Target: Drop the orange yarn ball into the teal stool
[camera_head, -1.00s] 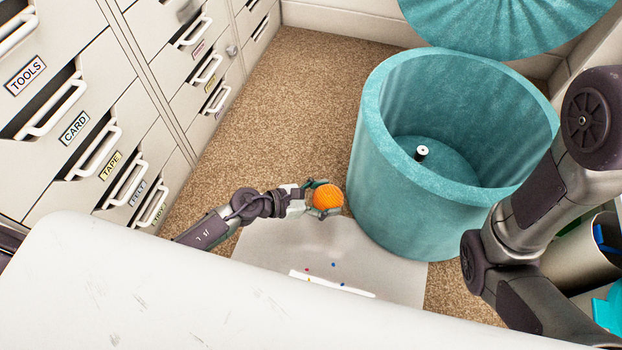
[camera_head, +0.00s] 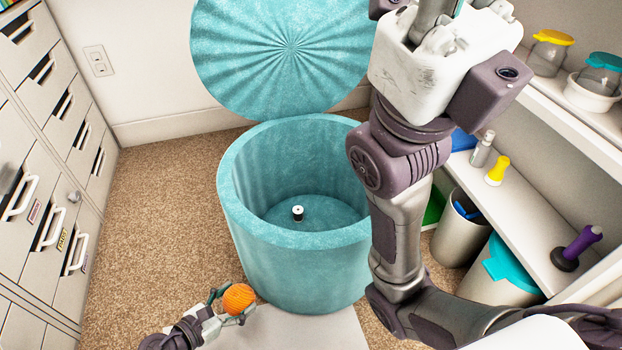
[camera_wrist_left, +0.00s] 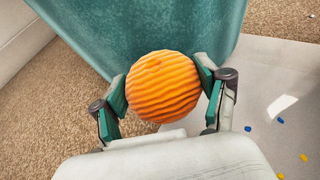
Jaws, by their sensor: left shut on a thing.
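The orange yarn ball (camera_head: 238,298) is held between the fingers of my left gripper (camera_head: 232,305), low down in front of the teal stool (camera_head: 295,265). In the left wrist view the ball (camera_wrist_left: 163,87) sits between both fingers, with the stool's outer wall (camera_wrist_left: 150,30) just beyond it. The stool is a round, hollow tub, open at the top, with a small black and white spool-like thing (camera_head: 298,213) on its inside floor. Its round pleated lid (camera_head: 285,50) stands raised behind it. My right arm covers the stool's right side; its fingers are not clearly visible.
Drawer cabinets (camera_head: 35,120) line the left. Shelves (camera_head: 545,225) with jars and bottles stand at the right, with a metal bin (camera_head: 460,235) and a teal-lidded bin (camera_head: 500,270) below. Brown carpet (camera_head: 150,220) is clear left of the stool. A pale mat (camera_head: 300,330) lies in front.

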